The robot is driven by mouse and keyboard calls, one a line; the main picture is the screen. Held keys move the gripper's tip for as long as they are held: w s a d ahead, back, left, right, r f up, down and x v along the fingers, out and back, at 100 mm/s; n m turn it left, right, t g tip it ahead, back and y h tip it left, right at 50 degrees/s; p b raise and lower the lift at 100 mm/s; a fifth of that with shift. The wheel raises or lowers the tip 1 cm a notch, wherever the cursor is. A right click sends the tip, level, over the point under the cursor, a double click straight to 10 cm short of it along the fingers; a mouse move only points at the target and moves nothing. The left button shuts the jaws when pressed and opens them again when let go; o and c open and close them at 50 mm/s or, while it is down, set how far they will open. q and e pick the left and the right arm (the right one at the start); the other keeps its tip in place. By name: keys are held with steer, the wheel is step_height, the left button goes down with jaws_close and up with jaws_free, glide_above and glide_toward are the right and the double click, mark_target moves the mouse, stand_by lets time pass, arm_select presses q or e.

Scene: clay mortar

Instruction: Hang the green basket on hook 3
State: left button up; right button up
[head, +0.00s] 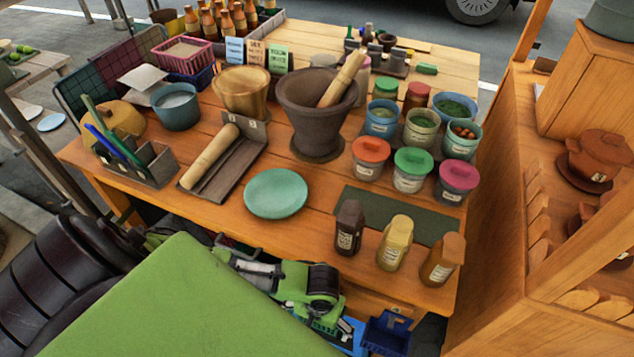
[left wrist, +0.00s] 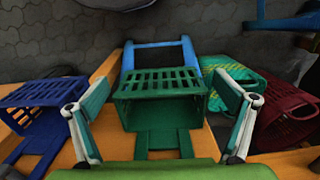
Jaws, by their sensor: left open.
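The green basket (left wrist: 158,100) shows in the middle of the left wrist view, with its slatted side and open mouth visible and a green bracket below it. My left gripper (left wrist: 160,88) is open, one finger on each side of the basket, with visible gaps between fingers and basket. In the head view my left arm reaches down at the table's front edge, where my arm covers much of the basket area. I cannot make out hook 3 or any hook number. My right gripper is not in view.
A blue basket (left wrist: 42,98) is left of the green one and a dark red basket (left wrist: 285,112) right of it. A light-blue frame (left wrist: 160,55) stands just beyond. The tabletop (head: 225,220) holds a mortar (head: 315,105), a teal plate (head: 276,193) and several jars and bottles.

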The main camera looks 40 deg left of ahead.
arm_select(q)
steer(key=shift+f, duration=0.4)
steer(key=c, duration=1.2)
steer(key=shift+c, duration=0.2)
steer(key=shift+w, duration=0.1)
